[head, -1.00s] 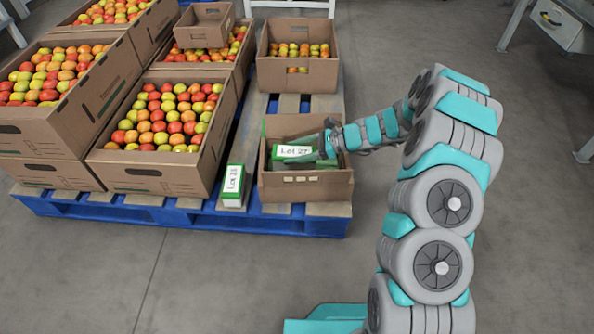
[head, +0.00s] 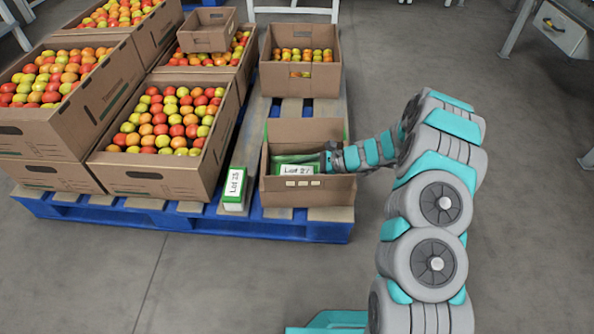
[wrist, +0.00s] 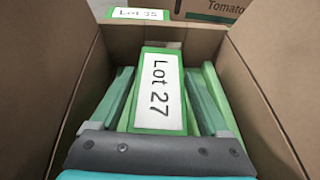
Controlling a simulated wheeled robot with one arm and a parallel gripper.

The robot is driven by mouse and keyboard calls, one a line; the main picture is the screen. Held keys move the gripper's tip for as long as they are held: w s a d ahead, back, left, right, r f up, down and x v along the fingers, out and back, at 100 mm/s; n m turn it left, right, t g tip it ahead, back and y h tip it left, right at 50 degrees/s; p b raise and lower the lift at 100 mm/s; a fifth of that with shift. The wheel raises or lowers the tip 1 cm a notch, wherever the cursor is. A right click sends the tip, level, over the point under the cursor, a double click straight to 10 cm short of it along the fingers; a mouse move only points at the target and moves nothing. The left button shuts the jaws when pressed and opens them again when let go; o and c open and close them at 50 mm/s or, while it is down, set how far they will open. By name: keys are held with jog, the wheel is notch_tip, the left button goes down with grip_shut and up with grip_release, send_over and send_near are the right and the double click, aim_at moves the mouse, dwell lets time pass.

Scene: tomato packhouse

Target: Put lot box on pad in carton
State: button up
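The lot box marked Lot 27 (head: 298,170) has a green top with a white label. It is low inside the open cardboard carton (head: 305,187) at the pallet's front right. My gripper (head: 327,160) reaches into this carton from the right. Another lot box (head: 234,188), Lot 35 in the wrist view (wrist: 138,14), stands outside the carton.
The carton walls (wrist: 265,80) rise close around my gripper. Large tomato cartons (head: 150,175) fill the pallet's left side, with a small empty carton (head: 207,38) on one. Another tomato carton (head: 300,75) stands behind. The blue pallet (head: 290,228) sits on clear grey floor.

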jog(key=shift+o, duration=1.4)
jog(key=shift+d+r, duration=0.15)
jog(key=shift+r, duration=0.1)
jog(key=p+v, duration=0.1)
jog(key=v, duration=1)
jog(key=shift+d+p, duration=0.3)
jog(key=shift+d, duration=0.05)
